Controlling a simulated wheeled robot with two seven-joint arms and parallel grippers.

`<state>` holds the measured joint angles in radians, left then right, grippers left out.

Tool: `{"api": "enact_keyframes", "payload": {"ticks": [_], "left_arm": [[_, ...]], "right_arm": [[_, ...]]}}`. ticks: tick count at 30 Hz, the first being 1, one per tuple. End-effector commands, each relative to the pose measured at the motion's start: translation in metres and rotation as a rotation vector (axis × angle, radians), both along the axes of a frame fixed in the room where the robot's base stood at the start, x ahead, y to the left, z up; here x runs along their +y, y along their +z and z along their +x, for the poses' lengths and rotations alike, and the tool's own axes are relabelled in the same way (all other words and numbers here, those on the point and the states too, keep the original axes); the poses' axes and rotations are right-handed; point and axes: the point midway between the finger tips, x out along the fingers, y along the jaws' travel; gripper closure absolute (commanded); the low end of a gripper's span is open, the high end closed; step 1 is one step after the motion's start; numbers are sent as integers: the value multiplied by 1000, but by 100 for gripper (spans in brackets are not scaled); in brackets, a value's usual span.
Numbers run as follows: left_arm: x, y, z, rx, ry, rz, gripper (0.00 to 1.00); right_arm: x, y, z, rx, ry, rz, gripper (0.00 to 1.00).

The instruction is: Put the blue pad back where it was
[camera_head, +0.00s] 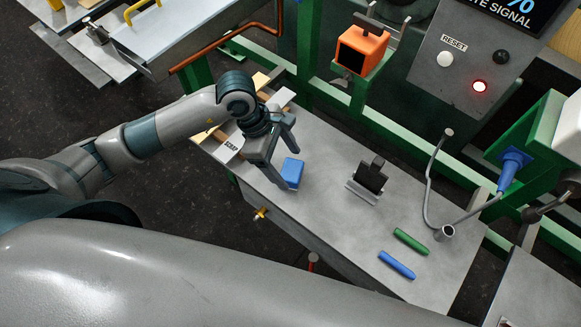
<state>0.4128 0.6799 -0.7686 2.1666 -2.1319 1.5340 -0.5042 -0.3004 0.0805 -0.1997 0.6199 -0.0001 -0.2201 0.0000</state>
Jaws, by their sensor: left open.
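The blue pad (292,173) is a small blue block on the grey table, towards its left half. My left gripper (287,160) reaches in from the left above the table. Its jaws are open, with the fingers pointing down around or just beside the blue pad; I cannot tell whether they touch it. The gripper body hides part of the table behind it. My right gripper is not in view.
An orange box (361,50) and green rails are behind.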

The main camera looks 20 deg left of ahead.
Motion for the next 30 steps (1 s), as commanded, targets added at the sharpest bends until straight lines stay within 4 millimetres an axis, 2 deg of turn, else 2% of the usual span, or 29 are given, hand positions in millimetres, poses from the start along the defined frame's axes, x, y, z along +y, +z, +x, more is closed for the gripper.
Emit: {"api": "enact_keyframes", "payload": {"ticks": [9, 15, 30], "left_arm": [[23, 51, 0, -5, 1, 0, 27], [31, 73, 0, -2, 2, 0, 27], [34, 80, -2, 0, 1, 0, 27]], "right_arm": [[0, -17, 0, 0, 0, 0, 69], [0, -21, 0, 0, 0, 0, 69], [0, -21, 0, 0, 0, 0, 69]]}}
